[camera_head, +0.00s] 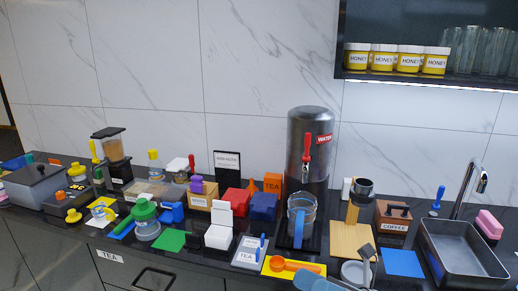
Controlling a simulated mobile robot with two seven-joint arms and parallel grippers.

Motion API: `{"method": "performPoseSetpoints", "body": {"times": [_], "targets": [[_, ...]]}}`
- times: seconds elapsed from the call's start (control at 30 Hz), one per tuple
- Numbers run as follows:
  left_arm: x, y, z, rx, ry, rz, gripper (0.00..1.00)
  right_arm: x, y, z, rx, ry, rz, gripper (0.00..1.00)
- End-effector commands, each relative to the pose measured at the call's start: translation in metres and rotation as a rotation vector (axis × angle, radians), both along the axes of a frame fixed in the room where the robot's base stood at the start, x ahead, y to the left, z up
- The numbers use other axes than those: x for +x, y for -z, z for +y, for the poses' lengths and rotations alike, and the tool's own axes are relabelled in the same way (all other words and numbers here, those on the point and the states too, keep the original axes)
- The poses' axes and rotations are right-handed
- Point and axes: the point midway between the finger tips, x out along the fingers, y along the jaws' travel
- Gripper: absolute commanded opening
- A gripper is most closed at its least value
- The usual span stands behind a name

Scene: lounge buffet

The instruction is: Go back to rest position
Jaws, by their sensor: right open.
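My right gripper (312,281) seems to be the blue-grey shape at the bottom edge, right of centre; it is small and partly cut off. It is open, and I see nothing held in it. It is near an orange scoop (288,264) on a yellow mat (275,271), at the front of the dark counter. My left gripper is not in view.
A sink (463,255) with a faucet (467,185) is at the right. A coffee box (393,217) stands near it. Jars and boxes crowd the left. Honey jars (383,58) line a shelf.

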Motion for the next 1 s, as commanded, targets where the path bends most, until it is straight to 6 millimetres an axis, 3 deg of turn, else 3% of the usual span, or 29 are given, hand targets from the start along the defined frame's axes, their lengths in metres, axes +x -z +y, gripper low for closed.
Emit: {"method": "performPoseSetpoints", "body": {"times": [0.03, 0.17, 0.27, 0.4, 0.5, 0.7, 0.73, 0.8, 1.0], "targets": [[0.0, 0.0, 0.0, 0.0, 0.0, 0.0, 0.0, 0.004, 0.017, -0.005, 0.1, 0.048, 0.201, 0.88], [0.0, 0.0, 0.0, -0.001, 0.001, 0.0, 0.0, 0.015, 0.074, -0.031, 0.376, 0.17, 0.739, 0.88], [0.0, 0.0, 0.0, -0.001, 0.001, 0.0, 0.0, 0.008, 0.135, -0.053, 0.605, 0.263, 1.147, 0.88], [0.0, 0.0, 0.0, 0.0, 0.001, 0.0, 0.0, -0.027, 0.222, -0.077, 0.907, 0.383, 1.628, 0.88], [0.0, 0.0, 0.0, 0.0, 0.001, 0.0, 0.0, -0.059, 0.269, -0.087, 1.084, 0.454, 1.874, 0.88], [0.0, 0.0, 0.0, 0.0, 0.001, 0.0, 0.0, -0.13, 0.337, -0.094, 1.389, 0.588, 2.239, 0.88], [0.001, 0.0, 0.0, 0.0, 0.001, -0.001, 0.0, -0.143, 0.346, -0.095, 1.432, 0.61, 2.288, 0.88], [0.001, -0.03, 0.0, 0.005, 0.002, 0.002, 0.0, -0.135, 0.309, -0.097, 1.411, 0.598, 2.26, 0.88], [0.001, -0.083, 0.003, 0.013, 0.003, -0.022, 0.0, -0.136, 0.262, -0.099, 1.395, 0.6, 2.243, 0.88]]}}
